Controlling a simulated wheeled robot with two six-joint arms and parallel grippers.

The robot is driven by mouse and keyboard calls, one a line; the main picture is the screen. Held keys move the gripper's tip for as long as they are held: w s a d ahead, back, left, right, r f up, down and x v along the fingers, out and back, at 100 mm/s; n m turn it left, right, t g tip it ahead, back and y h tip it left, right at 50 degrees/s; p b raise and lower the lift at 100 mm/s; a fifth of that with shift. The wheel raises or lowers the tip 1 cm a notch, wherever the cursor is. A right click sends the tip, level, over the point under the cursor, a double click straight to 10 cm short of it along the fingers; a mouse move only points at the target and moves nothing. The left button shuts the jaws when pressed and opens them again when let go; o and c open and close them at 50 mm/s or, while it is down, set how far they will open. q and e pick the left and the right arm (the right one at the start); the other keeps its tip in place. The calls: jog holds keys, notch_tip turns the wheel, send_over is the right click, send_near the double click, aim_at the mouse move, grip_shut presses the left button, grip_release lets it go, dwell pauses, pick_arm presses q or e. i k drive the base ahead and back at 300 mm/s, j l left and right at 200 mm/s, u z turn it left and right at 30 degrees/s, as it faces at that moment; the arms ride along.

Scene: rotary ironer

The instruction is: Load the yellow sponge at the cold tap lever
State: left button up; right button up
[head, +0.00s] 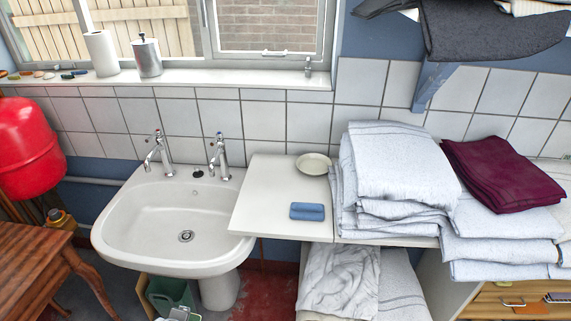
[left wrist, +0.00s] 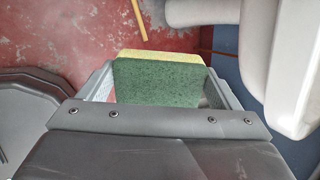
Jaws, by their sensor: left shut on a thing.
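The yellow sponge (left wrist: 158,58) has a green scouring face and sits between the fingers of my left gripper (left wrist: 160,90) in the left wrist view. That gripper is shut on it, with red floor behind. I cannot make out the sponge in the head view. The cold tap (head: 219,153), with a blue mark at its top, stands at the right rear of the white basin (head: 125,215) in the head view. The other tap (head: 158,153), with a red mark, stands to its left. My right gripper is in neither view.
A white worktop (head: 262,190) right of the basin bears a blue item (head: 307,211) and a small dish (head: 313,164). Folded white towels (head: 400,165) are stacked beyond it. A wooden table (head: 35,255) stands at left, and a green bin (head: 168,295) is below the basin.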

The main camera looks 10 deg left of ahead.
aim_at(219, 136)
jog(key=j+u, duration=0.35)
jog(key=j, duration=0.3)
jog(key=i+j+u, duration=0.1)
jog(key=j+u, duration=0.25)
jog(key=j, duration=0.3)
